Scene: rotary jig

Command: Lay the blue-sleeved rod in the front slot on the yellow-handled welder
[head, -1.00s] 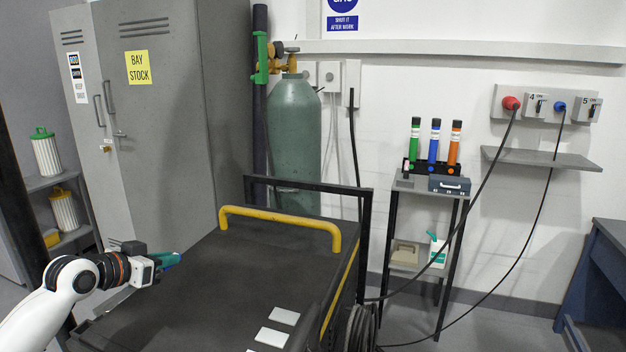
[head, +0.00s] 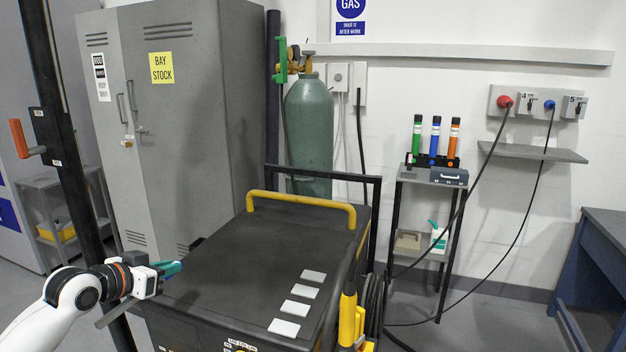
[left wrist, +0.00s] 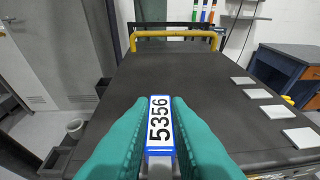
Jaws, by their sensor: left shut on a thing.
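The welder (head: 220,265) is a dark flat-topped machine with a yellow handle (head: 300,203) across its far end. In the left wrist view its top (left wrist: 190,70) spreads beyond my fingers. My left gripper (head: 172,268) is over the welder's near left edge, its teal fingers shut on a blue-edged piece with a white label reading 5356 (left wrist: 160,125), which I take as the blue-sleeved rod. Most of that rod is hidden between the fingers. I cannot make out the front slot. My right gripper is not in view.
Several white plates (head: 300,290) lie along the welder's right side. A yellow torch (head: 347,320) and coiled cable (head: 375,300) hang at its right. A stand (head: 425,185) holds green, blue and orange tubes. A post with an orange handle (head: 18,138) stands left.

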